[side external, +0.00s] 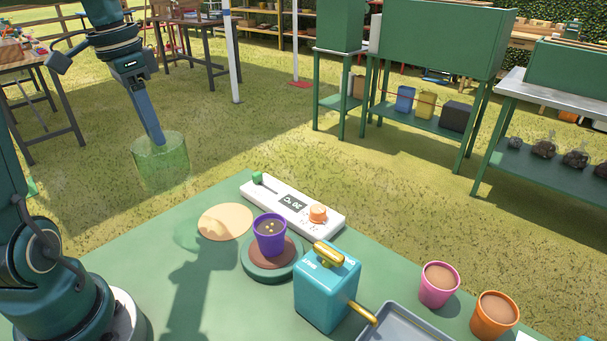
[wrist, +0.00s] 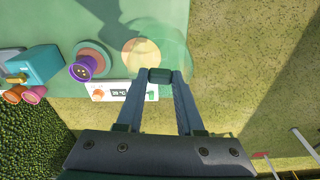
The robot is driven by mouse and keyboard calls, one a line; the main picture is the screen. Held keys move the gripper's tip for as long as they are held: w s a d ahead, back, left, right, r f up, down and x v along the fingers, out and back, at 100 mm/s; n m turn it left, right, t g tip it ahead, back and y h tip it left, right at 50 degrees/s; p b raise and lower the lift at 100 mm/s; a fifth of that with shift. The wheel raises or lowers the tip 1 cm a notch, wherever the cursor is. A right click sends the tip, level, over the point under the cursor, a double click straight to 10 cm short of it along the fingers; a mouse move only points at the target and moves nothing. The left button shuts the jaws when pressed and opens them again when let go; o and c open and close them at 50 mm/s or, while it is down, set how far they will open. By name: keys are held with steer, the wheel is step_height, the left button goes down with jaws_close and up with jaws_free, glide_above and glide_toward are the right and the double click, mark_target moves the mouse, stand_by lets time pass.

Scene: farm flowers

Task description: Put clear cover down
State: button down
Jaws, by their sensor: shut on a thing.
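The clear cover (side external: 162,165) is a green-tinted see-through cylinder, held upright in the air in the side view. My gripper (side external: 155,140) points down and is shut on its top. In the wrist view, my gripper (wrist: 160,77) is closed on a dark green knob, with the faint clear cover (wrist: 172,40) below it, overlapping the tan disc and the table's edge. The tan round disc (side external: 225,221) lies bare on the green table (side external: 130,262). A purple pot (side external: 270,234) with small yellowish bits on its soil stands on a round dark green base (side external: 272,264) right of the disc.
A white panel (side external: 324,222) with a display and orange knob lies behind the pot. A teal box (side external: 325,290) with gold parts stands in front, beside a grey tray (side external: 405,325). Pink (side external: 439,287) and orange (side external: 494,317) pots stand at right. Grass lies beyond the table.

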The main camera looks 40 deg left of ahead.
steer(key=shift+s+a+n, duration=0.5)
steer(key=shift+s+a, duration=0.2)
steer(key=shift+a, duration=0.25)
steer(key=w+d+f, duration=0.7)
steer(key=w+f, duration=0.1)
steer(key=f, duration=0.3)
steer(key=shift+d, duration=0.4)
steer(key=c, duration=0.5)
jaws_free()
steer(key=shift+c, duration=0.2)
